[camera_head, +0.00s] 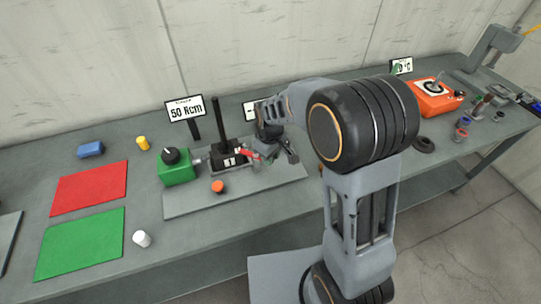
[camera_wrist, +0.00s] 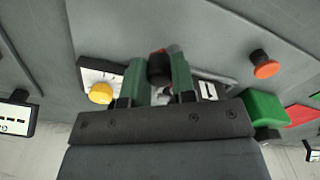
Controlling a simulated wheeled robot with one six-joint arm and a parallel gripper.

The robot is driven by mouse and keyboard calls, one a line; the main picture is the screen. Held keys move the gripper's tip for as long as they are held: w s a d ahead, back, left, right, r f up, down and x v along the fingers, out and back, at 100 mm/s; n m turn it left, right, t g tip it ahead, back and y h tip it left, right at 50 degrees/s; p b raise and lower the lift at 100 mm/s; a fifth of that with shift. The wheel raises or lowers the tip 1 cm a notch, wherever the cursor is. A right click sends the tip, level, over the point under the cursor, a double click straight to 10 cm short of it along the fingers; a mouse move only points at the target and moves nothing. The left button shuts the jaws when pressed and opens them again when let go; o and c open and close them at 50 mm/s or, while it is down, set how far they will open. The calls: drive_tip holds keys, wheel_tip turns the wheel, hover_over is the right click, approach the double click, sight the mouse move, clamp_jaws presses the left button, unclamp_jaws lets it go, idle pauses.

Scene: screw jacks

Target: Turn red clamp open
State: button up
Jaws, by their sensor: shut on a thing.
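The red clamp (camera_head: 249,153) sits on the grey fixture plate, beside the black block with the upright black lever (camera_head: 217,125). In the head view my gripper (camera_head: 275,150) reaches it from the right, and my arm hides part of it. In the wrist view the green fingers of my gripper (camera_wrist: 160,72) stand on both sides of a dark rounded piece with a bit of red (camera_wrist: 157,51). The jaws are shut on this part of the red clamp. Its exact turn angle is hard to make out.
A green box (camera_head: 175,168) with a black knob stands left of the lever, and an orange button (camera_head: 217,186) in front. Red (camera_head: 90,188) and green mats (camera_head: 80,243) lie left. An orange device (camera_head: 435,97) stands far right.

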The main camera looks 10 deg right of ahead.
drive_tip(key=s+a+m+b, duration=0.1)
drive_tip(key=a+m+b, duration=0.2)
drive_tip(key=m, duration=1.4)
drive_tip(key=shift+s+a+m, duration=0.25)
drive_tip(key=shift+a+m, duration=0.15)
drive_tip(key=shift+a, duration=1.75)
drive_tip(key=o, duration=0.9)
wheel_tip(320, 180, up, 14)
drive_tip(key=shift+f+b, duration=0.1)
drive_tip(key=shift+b, duration=0.4)
